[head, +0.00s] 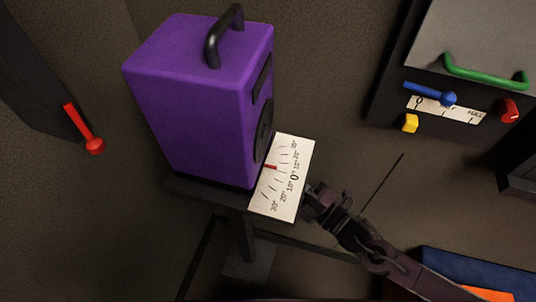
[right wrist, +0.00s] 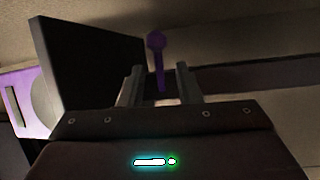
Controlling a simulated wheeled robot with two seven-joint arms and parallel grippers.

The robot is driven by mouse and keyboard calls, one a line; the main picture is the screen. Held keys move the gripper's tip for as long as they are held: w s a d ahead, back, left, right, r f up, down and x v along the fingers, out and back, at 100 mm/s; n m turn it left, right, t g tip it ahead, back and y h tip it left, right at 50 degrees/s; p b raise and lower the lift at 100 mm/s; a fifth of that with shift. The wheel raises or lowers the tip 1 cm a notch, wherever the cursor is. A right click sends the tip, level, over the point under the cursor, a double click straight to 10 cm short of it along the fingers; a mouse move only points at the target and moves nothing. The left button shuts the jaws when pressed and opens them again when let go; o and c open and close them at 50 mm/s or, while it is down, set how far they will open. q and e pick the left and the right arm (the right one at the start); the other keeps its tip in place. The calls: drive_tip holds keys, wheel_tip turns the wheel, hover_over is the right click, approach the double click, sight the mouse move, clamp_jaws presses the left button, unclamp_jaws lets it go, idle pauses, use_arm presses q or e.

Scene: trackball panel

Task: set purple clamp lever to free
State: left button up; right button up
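The purple clamp lever (right wrist: 158,62), a thin bar with a round knob at its upper end, shows in the right wrist view. It stands nearly upright in the picture. It is hidden or too small to make out in the head view. My right gripper (right wrist: 158,84) is open, with one finger on each side of the lever in the picture; I cannot tell whether the lever is between them or beyond. In the head view my right gripper (head: 316,203) is at the lower right of the white angle scale (head: 303,150), below the purple box (head: 195,100). My left gripper is not in view.
The purple box has a black handle (head: 213,45) and sits on a dark stand (head: 246,240). A red lever (head: 83,128) is at left. A panel at upper right holds a blue lever (head: 428,93), yellow knob (head: 410,123), red knob (head: 509,110) and green handle (head: 487,77).

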drive_tip(key=x, duration=0.3)
drive_tip(key=p+x, duration=0.1)
drive_tip(key=x, duration=0.2)
drive_tip(key=shift+a+r, duration=0.2)
drive_tip(key=shift+a, duration=0.25)
drive_tip(key=shift+c, duration=0.4)
clamp_jaws()
